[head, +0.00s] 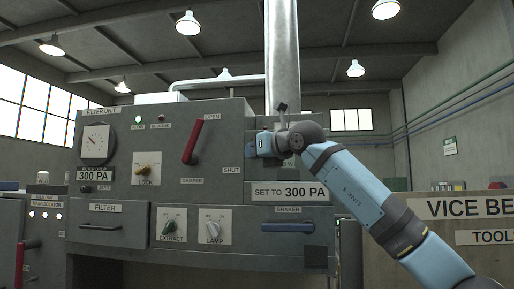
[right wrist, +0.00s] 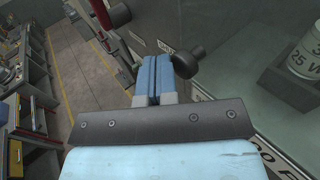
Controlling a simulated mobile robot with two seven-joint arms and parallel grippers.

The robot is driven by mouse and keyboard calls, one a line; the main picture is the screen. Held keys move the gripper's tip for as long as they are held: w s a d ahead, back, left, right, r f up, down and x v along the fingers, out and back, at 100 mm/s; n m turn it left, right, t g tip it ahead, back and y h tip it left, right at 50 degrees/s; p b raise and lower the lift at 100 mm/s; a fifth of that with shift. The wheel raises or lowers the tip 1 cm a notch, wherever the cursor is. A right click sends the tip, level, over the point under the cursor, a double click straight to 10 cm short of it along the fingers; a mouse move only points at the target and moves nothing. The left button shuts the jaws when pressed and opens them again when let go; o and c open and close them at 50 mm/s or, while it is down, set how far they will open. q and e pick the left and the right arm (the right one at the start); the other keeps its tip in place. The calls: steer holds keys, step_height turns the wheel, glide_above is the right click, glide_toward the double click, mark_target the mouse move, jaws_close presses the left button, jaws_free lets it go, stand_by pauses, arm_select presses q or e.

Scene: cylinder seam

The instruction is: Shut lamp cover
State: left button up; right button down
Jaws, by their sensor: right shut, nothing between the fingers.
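In the right wrist view, a dark round knob (right wrist: 188,63) stands out from a grey panel close to the right of my right gripper's fingertips (right wrist: 154,62). The blue fingers are shut together with nothing between them. I cannot tell whether they touch the knob. Right of it is a framed opening or pane with a pale cylinder (right wrist: 312,50) marked "25 W" inside. Which part is the lamp cover, and how far open it stands, I cannot tell. In the head view, my right gripper (head: 260,144) is at the panel's upper right and hides this area. My left gripper is not in view.
The grey filter unit (head: 120,190) carries a red damper lever (head: 192,141), a lamp switch (head: 211,226), a blue shaker handle (head: 287,227) and a drawer (head: 105,222). A metal duct (head: 283,50) rises behind my gripper. A vice bench (head: 470,207) stands at right.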

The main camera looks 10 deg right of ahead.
steer(key=shift+w, duration=0.5)
steer(key=shift+d, duration=0.1)
stand_by(0.3)
